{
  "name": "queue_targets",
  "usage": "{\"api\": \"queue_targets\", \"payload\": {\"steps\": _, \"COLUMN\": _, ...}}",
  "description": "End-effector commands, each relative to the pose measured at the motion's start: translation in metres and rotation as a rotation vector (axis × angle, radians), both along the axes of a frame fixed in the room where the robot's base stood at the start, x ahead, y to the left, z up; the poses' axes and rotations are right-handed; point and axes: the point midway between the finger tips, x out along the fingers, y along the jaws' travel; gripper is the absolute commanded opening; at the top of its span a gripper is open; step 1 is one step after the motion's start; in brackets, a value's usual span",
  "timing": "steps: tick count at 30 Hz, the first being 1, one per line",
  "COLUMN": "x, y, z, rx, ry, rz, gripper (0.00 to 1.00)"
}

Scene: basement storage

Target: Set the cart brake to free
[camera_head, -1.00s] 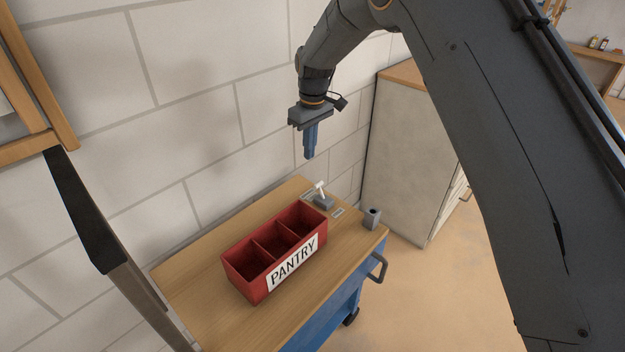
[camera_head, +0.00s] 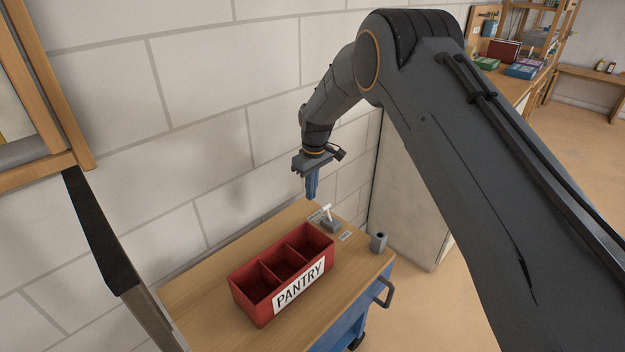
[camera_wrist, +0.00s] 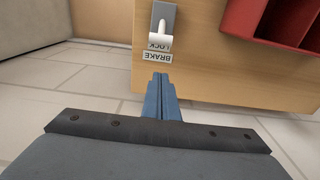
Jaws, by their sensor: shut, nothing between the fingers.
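The cart (camera_head: 215,300) has a wooden top and a blue body and stands against the block wall. Its brake lever (camera_head: 328,213) is a white handle on a small grey base near the far end of the top; it also shows in the wrist view (camera_wrist: 162,30).
A red three-compartment box marked "PANTRY" (camera_head: 283,272) sits mid-cart. A small grey holder (camera_head: 379,242) stands at the cart's right corner, above a handle (camera_head: 382,292). A pale cabinet (camera_head: 405,200) stands behind. Open floor lies to the right.

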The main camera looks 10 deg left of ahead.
Motion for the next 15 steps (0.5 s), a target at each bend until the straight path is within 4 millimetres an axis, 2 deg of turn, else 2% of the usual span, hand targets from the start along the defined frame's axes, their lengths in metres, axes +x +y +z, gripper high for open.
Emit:
{"api": "queue_targets", "payload": {"steps": 5, "x": 0.0, "y": 0.002, "z": -0.03, "rx": 0.0, "ry": 0.001, "rz": 0.0, "gripper": 0.0}}
{"api": "queue_targets", "payload": {"steps": 7, "x": -0.005, "y": -0.008, "z": -0.021, "rx": 0.0, "ry": 0.0, "rz": -0.002, "gripper": 0.0}}
{"api": "queue_targets", "payload": {"steps": 15, "x": -0.017, "y": -0.029, "z": -0.017, "rx": -0.001, "ry": 0.001, "rz": 0.0, "gripper": 0.0}}
